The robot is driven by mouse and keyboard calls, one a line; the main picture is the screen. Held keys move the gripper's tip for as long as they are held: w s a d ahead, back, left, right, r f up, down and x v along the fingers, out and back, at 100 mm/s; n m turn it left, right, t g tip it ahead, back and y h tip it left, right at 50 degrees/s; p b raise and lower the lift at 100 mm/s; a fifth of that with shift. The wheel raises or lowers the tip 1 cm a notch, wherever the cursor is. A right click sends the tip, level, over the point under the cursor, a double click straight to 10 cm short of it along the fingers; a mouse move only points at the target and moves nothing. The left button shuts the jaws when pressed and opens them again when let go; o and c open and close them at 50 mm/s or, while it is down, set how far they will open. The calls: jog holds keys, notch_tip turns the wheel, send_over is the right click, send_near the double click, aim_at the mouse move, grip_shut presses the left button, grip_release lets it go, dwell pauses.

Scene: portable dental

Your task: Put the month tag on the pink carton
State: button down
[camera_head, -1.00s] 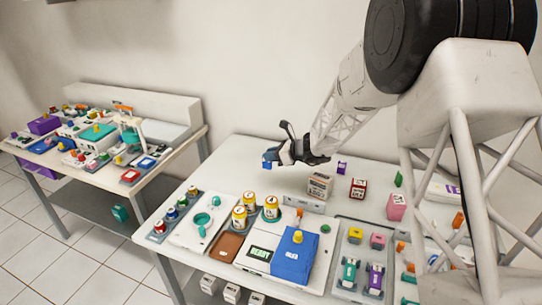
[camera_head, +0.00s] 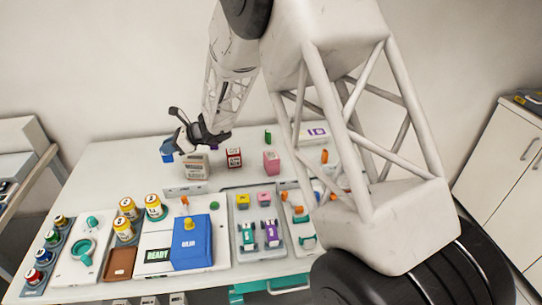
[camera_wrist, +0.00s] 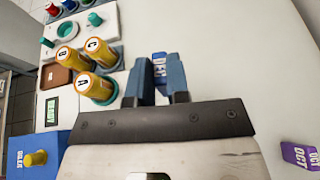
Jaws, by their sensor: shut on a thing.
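My gripper (camera_head: 174,145) is shut on a blue tag (camera_head: 166,151), held beside and behind a pale carton. In the wrist view the blue tag (camera_wrist: 158,64) sits between the fingertips of my gripper (camera_wrist: 158,82); its white lettering is partly hidden and I cannot read it. The pink carton (camera_head: 271,162) stands on the table to the right of my gripper, apart from it. A purple tag marked OCT (camera_wrist: 301,155) lies on the table in the wrist view's lower right corner.
A pale carton (camera_head: 195,166) and a red-and-white carton (camera_head: 234,158) stand between my gripper and the pink carton. Yellow cans (camera_head: 124,229), a blue box (camera_head: 191,243) and a grey tray (camera_head: 257,225) fill the front. The back left tabletop is clear.

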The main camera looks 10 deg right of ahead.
jog(key=s+d+m+t, duration=0.1)
jog(key=s+d, duration=0.4)
jog(key=d, duration=0.7)
jog(key=s+d+r+m+t, duration=0.1)
jog(key=s+d, duration=0.4)
jog(key=d, duration=0.7)
jog(key=s+d+r+m+t, duration=0.1)
jog(key=s+d, duration=0.3)
jog(key=d, duration=0.9)
jog(key=shift+s+t+h, duration=0.4)
jog(key=shift+w+a, duration=0.1)
send_over(276, 156)
jog(key=shift+w+f, duration=0.2)
jog(key=shift+f, duration=0.5)
jog(key=shift+f, duration=1.75)
jog(key=shift+f, duration=0.2)
